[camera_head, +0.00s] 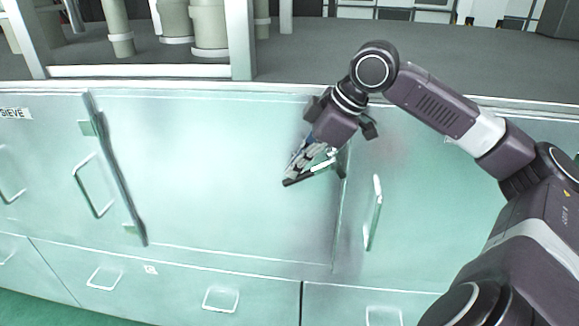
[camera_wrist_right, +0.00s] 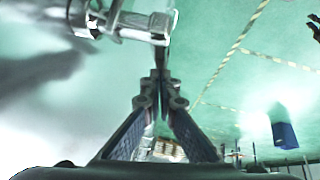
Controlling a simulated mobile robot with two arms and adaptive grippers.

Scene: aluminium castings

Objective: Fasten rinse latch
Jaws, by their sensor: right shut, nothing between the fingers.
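My right gripper (camera_head: 288,182) is in front of the pale green cabinet front (camera_head: 225,200), near the right edge of the wide middle panel. Its fingers are shut and empty; in the right wrist view the fingertips (camera_wrist_right: 158,76) meet. A shiny silver metal fitting (camera_wrist_right: 135,24), probably the latch, shows there just beyond and to the left of the fingertips. I cannot tell whether they touch it or whether it is fastened. In the head view, the gripper hides much of that spot. No "rinse" label is readable. My left gripper is not in view.
A vertical handle (camera_head: 373,212) stands out right of the gripper, and another handle (camera_head: 93,186) is on the left. Drawers with handles (camera_head: 221,299) run below. A grey worktop (camera_head: 420,65) with beige containers (camera_head: 208,28) lies above. A "SIEVE" label (camera_head: 14,114) is far left.

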